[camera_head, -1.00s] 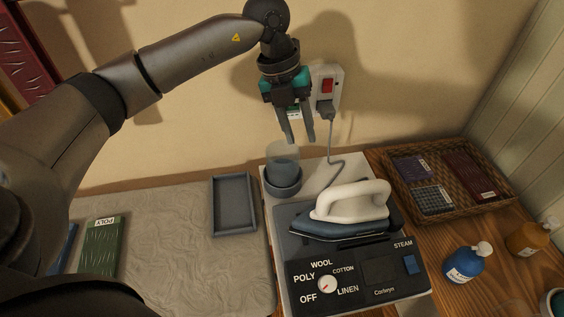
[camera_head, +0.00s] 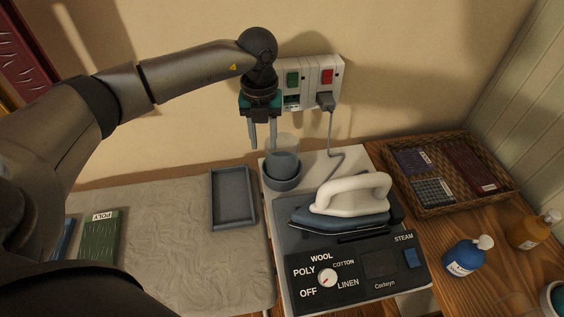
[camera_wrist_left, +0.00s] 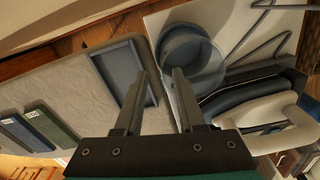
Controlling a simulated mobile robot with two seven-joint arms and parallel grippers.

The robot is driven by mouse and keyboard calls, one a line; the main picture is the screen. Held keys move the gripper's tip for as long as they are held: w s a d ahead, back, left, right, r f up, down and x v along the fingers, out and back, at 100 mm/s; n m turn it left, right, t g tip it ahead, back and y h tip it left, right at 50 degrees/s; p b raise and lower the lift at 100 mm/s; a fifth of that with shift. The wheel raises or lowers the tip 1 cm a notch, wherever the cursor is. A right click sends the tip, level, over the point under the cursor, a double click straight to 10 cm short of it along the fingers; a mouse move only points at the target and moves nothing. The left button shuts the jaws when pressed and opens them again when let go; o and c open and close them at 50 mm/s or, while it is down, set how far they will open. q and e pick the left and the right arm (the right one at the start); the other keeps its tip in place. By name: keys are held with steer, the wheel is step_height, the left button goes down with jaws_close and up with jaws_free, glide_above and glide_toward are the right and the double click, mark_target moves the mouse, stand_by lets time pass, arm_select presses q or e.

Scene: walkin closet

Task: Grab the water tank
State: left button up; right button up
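The water tank (camera_head: 283,146) is a clear cylinder with a blue-grey lower part, standing in a round dark cup at the back left of the ironing station (camera_head: 277,232). It also shows in the left wrist view (camera_wrist_left: 207,72), beyond and right of the fingers. My left gripper (camera_head: 263,147) is open and empty, fingers pointing down, just left of the tank's top. In the left wrist view the gripper (camera_wrist_left: 161,75) has a clear gap between its fingers, and the right finger overlaps the tank's edge. I cannot tell whether they touch. My right gripper is not in view.
A white-handled iron (camera_head: 350,200) rests on the station, right of the tank. A shallow grey tray (camera_head: 250,222) lies to the left. A wall socket panel (camera_head: 309,82) with a plugged cord is behind. A wicker basket (camera_head: 437,207) and bottles stand at right.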

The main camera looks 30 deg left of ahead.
mark_target(266, 152)
arm_select(q)
step_height(266, 152, down, 5)
steer(key=shift+w+r, duration=0.1)
jaws_close()
stand_by(0.3)
stand_by(1.2)
